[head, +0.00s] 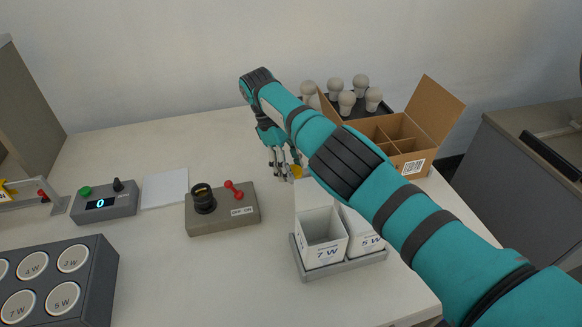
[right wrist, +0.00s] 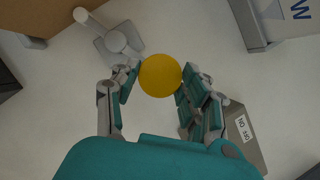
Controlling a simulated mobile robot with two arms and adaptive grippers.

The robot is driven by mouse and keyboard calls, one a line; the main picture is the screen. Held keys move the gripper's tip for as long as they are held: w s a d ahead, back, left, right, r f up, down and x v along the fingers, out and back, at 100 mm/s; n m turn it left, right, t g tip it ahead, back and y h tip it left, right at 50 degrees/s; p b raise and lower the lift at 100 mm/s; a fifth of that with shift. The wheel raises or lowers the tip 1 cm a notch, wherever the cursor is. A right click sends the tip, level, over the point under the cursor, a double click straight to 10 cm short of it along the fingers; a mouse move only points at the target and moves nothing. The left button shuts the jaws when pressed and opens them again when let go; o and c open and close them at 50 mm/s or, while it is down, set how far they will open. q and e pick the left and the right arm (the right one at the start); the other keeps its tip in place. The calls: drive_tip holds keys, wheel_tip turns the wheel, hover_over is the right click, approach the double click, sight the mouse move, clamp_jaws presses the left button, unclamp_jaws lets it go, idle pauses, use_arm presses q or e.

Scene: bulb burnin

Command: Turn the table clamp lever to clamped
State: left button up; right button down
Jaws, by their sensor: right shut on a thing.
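A round yellow knob (head: 297,171), which looks like the clamp lever's end, is at my right gripper in the head view. In the right wrist view the yellow knob (right wrist: 160,76) sits between the fingers of my right gripper (right wrist: 158,84), which is shut on it. A grey bracket with a pale round disc (right wrist: 115,41), perhaps part of the clamp, stands just beyond it. In the head view my right gripper (head: 283,168) points down over the table, and my arm hides most of the clamp. The lever's angle cannot be told. My left gripper is not in view.
A grey switch box (head: 222,221) with a black socket and red lever stands left of the gripper. A tray (head: 345,266) with white bins is in front. An open cardboard box (head: 436,103) and several bulbs (head: 346,99) are behind my arm. A white sheet (head: 165,188) lies left.

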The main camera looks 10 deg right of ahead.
drive_tip(key=c, duration=0.7)
unclamp_jaws()
drive_tip(key=shift+o, duration=0.2)
wheel_tip(320, 180, up, 5)
drive_tip(key=shift+r, duration=2.55)
drive_tip(key=shift+c, duration=0.2)
